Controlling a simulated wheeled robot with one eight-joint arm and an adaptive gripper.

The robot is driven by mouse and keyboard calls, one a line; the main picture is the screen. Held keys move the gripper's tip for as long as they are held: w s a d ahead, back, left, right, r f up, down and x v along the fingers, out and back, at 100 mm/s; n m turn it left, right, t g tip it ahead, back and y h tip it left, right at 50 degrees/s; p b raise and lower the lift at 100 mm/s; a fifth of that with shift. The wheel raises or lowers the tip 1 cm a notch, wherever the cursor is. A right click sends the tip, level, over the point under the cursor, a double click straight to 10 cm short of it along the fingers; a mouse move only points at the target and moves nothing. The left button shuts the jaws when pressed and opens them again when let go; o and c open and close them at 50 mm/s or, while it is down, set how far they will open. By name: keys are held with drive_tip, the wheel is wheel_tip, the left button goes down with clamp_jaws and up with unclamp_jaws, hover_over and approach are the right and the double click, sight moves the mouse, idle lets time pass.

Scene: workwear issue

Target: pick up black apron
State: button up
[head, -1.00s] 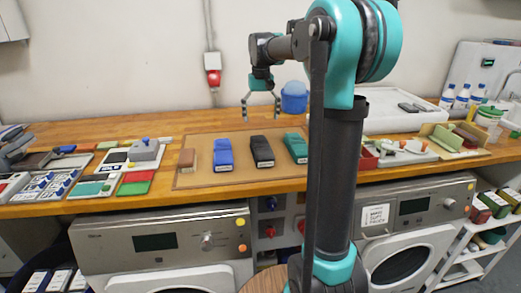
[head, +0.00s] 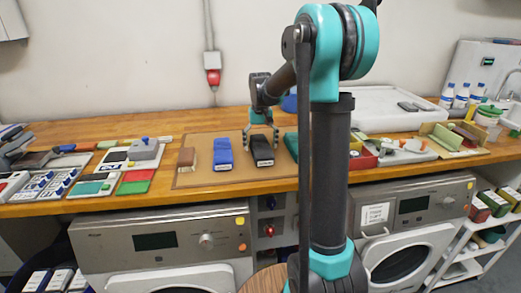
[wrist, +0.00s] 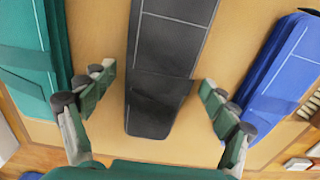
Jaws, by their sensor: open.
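The black apron (head: 262,151) is a folded, dark, long bundle lying on the tan board, between the blue folded bundle and the green one. In the wrist view the black apron (wrist: 165,70) runs down the middle of the picture. My gripper (head: 261,132) is lowered right over the apron. In the wrist view my gripper (wrist: 155,85) is open, with one finger on each side of the apron and a gap on both sides. I cannot tell how far the fingertips are above the board.
The blue folded bundle (head: 222,154) lies left of the black apron and the green one (head: 291,143) right, partly behind my arm; both are close to my fingers. All lie on the tan board (head: 200,178). A brown block (head: 186,157) sits at its left.

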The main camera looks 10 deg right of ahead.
drive_tip(key=shift+f, duration=0.1)
drive_tip(key=c, duration=1.4)
